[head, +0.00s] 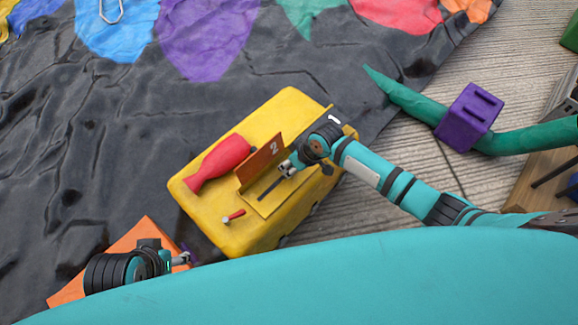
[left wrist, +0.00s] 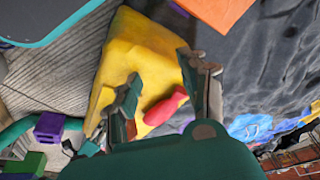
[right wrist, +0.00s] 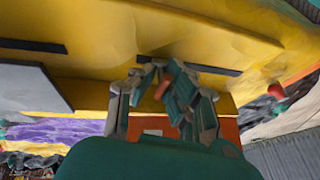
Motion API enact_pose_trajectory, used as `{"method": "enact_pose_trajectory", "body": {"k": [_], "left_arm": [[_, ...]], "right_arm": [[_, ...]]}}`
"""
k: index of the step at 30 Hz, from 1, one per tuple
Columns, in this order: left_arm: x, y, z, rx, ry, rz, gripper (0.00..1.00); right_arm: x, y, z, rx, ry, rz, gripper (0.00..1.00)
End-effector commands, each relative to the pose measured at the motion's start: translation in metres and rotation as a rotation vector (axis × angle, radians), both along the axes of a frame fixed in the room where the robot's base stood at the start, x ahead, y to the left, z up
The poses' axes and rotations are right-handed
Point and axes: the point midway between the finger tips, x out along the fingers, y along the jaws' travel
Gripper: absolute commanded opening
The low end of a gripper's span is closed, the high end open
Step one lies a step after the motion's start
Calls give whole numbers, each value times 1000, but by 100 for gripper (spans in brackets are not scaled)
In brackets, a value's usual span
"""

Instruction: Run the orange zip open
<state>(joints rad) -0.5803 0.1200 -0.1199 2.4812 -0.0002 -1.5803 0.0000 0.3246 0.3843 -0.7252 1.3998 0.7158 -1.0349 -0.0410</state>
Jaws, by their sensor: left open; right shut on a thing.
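My right gripper (head: 287,168) is over the top of the yellow block (head: 215,225), beside an upright orange-brown panel marked 2 (head: 262,164). In the right wrist view its fingers are shut on a small orange piece (right wrist: 163,89), which looks like the zip's pull; the fingers partly hide it. Thin dark strips on the yellow surface, one at the fingers (right wrist: 207,69) and one further left (right wrist: 30,45), may be zip lines. My left gripper (head: 183,259) is open and empty, low at the left above an orange block (head: 133,236).
A red bottle-shaped piece (head: 222,160) and a small red-and-white piece (head: 234,215) lie on the yellow block. A purple block (head: 469,111) sits around a green tapered tube (head: 410,103). The dark sheet (head: 90,130) at left is wrinkled but mostly clear.

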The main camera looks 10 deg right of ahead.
Motion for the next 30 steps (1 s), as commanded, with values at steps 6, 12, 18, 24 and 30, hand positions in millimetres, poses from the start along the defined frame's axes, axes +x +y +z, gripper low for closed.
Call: {"method": "enact_pose_trajectory", "body": {"k": [6,12,18,24,30], "left_arm": [[0,0,1,0,-1,0,43],[10,-2,-27,1,23,-2,43],[16,-4,-75,2,50,-6,43],[11,-4,-126,3,76,-11,43],[-1,-3,-167,6,97,-15,43]], "right_arm": [[-1,1,1,3,3,-4,0],[-13,18,4,6,8,-4,0],[-27,40,4,5,8,-5,0],[-41,61,3,5,8,-4,0],[-54,80,2,4,8,-6,0]]}}
